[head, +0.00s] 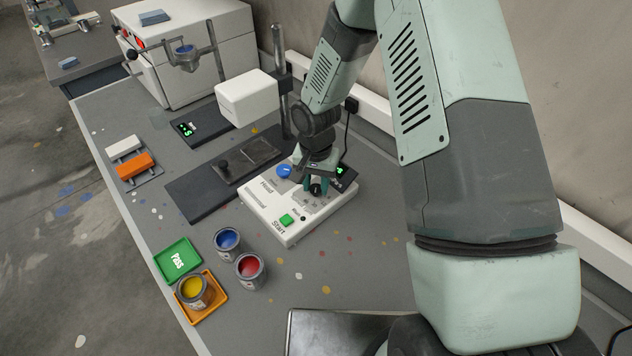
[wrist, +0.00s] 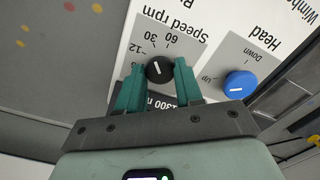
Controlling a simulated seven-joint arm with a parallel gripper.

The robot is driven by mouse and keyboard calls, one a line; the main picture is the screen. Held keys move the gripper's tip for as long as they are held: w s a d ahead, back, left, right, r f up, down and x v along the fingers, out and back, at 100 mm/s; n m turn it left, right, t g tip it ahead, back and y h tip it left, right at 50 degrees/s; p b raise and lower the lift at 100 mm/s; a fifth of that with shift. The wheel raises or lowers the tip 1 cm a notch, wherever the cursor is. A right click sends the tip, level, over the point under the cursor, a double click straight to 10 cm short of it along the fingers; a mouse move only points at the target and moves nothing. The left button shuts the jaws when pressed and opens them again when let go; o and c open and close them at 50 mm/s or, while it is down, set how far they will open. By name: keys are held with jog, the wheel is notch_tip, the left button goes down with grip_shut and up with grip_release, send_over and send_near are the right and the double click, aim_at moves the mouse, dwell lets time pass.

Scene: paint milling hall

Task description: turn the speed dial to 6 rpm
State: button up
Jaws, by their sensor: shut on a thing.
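The speed dial (wrist: 159,69) is a black round knob with a white pointer line on a white control panel (wrist: 128,52). In the wrist view the panel print is upside down, with "Speed rpm", 60, 30 and 12 readable. The pointer line aims up and slightly left, roughly toward the 30. No 6 mark is readable; the left finger covers part of the scale. My gripper (wrist: 158,66) is shut on the dial, one teal finger on each side. In the head view my gripper (head: 317,187) reaches down onto the control box (head: 262,203).
A blue head knob (wrist: 239,84) sits close beside my right finger. The box also has a green start button (head: 287,219). A small green-lit display (head: 340,170) is behind my gripper. Paint cans, including a red one (head: 250,268), stand front left. The bench front is mostly clear.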

jog(key=n, duration=0.3)
jog(key=shift+n, duration=0.4)
jog(key=n, duration=0.4)
jog(key=shift+n, duration=0.3)
jog(key=n, duration=0.3)
jog(key=shift+n, duration=2.2)
jog(key=o, duration=1)
jog(key=shift+o, duration=0.2)
